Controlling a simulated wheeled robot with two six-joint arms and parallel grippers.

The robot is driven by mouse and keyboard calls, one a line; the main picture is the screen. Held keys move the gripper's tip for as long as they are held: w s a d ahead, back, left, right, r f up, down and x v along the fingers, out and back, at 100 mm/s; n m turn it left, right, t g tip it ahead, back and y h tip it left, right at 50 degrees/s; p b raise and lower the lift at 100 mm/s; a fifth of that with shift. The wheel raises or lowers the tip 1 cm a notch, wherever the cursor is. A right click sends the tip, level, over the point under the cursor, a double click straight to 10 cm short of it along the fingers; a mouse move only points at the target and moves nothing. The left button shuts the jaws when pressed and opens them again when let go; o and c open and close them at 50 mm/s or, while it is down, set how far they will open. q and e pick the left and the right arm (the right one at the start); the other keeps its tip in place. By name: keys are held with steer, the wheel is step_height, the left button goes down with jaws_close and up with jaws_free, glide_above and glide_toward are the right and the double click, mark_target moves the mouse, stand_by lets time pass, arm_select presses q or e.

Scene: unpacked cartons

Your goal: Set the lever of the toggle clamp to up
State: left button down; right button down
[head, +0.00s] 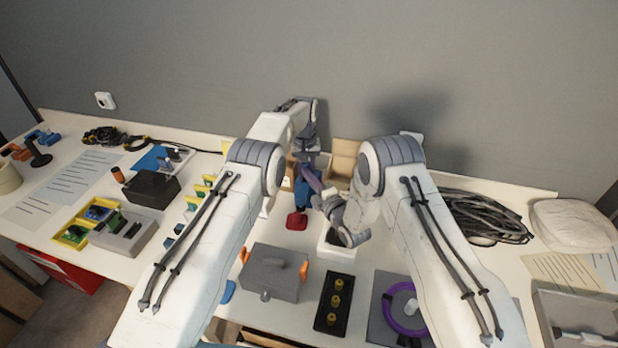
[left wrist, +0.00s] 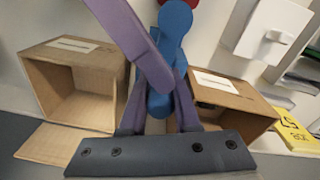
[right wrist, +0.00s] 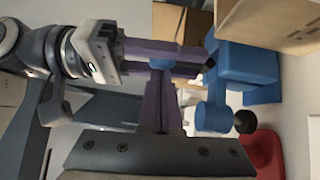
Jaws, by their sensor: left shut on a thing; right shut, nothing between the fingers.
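The toggle clamp (head: 302,192) is blue and stands near the back of the table, partly hidden by my arms. In the right wrist view its blue body (right wrist: 247,68) has an arm ending in a black tip (right wrist: 245,122) near a red piece (right wrist: 264,152). My left gripper (left wrist: 158,90) is shut on a blue part of the clamp (left wrist: 174,20), which looks like the lever. My right gripper (right wrist: 160,85) is shut and empty, its purple fingers crossing close to the left gripper's fingers. The lever's exact angle is unclear.
An open cardboard box (left wrist: 75,85) and another carton (left wrist: 225,95) stand close behind the clamp. A grey box (head: 272,272) and a black tray with yellow knobs (head: 335,302) lie in front. Coiled cable (head: 485,215) lies to the right.

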arm_select(q)
steer(key=c, duration=0.9)
jaws_free()
steer(key=shift+s+f, duration=0.1)
steer(key=shift+s, duration=0.05)
steer(key=shift+o, duration=1.3)
steer(key=shift+a, duration=0.15)
arm_select(e)
steer(key=shift+w+d+r, duration=0.15)
steer(key=shift+w+r, duration=0.05)
steer(key=shift+w, duration=0.1)
